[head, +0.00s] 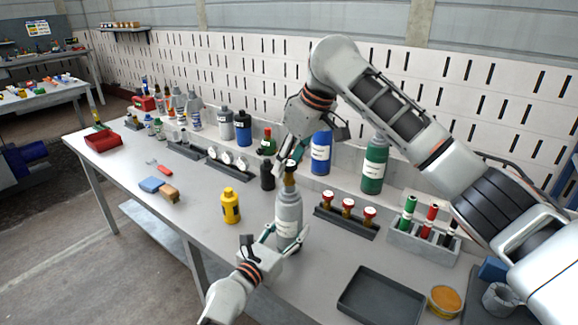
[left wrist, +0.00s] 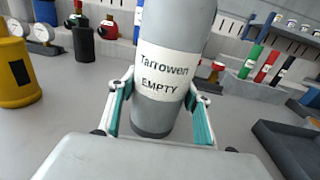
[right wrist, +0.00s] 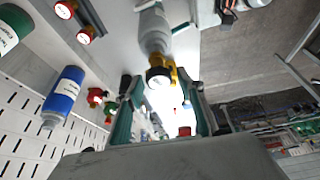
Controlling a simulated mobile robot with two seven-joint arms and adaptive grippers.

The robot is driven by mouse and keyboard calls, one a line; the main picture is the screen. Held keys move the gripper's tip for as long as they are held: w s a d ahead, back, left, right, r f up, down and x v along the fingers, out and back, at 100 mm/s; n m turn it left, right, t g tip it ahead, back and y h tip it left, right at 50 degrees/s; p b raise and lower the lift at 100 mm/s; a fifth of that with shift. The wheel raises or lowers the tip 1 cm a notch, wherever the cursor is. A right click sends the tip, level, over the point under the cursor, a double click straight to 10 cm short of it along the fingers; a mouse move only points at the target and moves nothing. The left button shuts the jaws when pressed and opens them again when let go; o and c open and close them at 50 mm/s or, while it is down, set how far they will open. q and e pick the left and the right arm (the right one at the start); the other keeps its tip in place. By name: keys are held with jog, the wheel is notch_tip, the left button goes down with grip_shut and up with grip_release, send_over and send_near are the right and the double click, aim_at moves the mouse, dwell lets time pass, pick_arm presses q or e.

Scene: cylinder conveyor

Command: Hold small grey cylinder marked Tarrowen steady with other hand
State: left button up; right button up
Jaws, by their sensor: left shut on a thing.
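The small grey cylinder (head: 288,218) stands upright on the bench, with a brass valve (head: 290,178) on top. Its white label reads "Tarrowen EMPTY" in the left wrist view (left wrist: 165,75). My left gripper (head: 274,236) is shut around the lower part of the cylinder, one finger on each side of the label. My right gripper (head: 290,163) is above the cylinder, pointing down at the valve. In the right wrist view its fingers (right wrist: 162,88) are spread apart, with the valve (right wrist: 158,74) between and just beyond the tips. I cannot tell any contact there.
A yellow bottle-shaped cylinder (head: 230,205) stands left of the grey one, and a black one (head: 267,176) stands behind. A rack of red-topped valves (head: 345,221) is to the right. An empty dark tray (head: 380,297) lies at the front right.

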aim_at(289, 176)
jog(key=shift+f, duration=0.15)
jog(key=shift+f, duration=1.2)
grip_shut()
jog(key=n+g, duration=0.1)
jog(key=n, duration=0.2)
jog(key=n+g+y, duration=0.1)
jog(key=n, duration=0.2)
grip_release()
jog(key=shift+r, duration=0.1)
